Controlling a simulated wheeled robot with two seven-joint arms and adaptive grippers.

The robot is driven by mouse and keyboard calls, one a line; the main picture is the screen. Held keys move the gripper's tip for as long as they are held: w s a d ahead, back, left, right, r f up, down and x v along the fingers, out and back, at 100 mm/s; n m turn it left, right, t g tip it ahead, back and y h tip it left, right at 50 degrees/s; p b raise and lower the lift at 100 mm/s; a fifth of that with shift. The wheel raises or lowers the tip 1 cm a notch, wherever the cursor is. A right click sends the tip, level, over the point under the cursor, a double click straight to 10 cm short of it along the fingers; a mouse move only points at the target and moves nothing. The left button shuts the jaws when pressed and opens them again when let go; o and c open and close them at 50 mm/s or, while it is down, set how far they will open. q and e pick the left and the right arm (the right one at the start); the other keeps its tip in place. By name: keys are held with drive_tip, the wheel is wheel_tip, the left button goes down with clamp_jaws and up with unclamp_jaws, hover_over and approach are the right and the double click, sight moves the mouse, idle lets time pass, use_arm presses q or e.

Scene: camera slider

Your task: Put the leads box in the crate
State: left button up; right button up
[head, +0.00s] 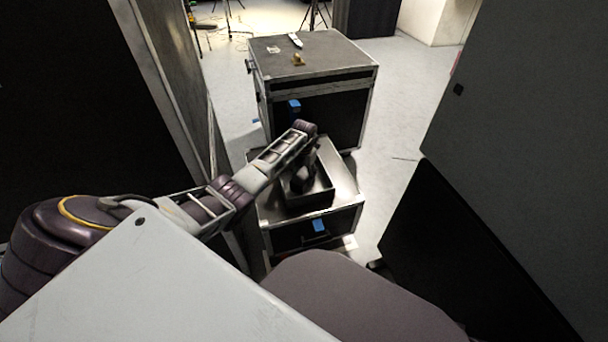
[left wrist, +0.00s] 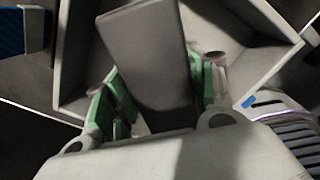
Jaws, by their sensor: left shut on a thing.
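The leads box (left wrist: 152,50), a plain grey-brown block, stands between the green finger pads of my left gripper (left wrist: 158,100) in the left wrist view. My left gripper is shut on it. The open crate (left wrist: 75,55) shows its grey walls around and behind the box in that view. In the head view the crate (head: 318,198) sits on a low flight case, and my left gripper (head: 299,182) reaches down into or just over it. My arm hides part of the crate, and I cannot tell whether the box touches its floor. My right gripper is not in view.
The low flight case (head: 345,218) has a blue-marked front. A taller flight case (head: 325,55) stands right behind it with small items on top. A dark panel (head: 75,90) closes in at left, and large grey cabinets (head: 530,130) at right. Open floor shows between.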

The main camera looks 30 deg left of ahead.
use_arm(q)
drive_tip(key=shift+f+b, duration=0.65)
drive_tip(key=shift+f, duration=0.15)
idle(0.6)
drive_tip(key=o, duration=1.4)
drive_tip(key=shift+o, duration=0.2)
drive_tip(key=shift+f, duration=0.1)
drive_tip(key=shift+r+p, duration=1.3)
drive_tip(key=shift+r, duration=0.3)
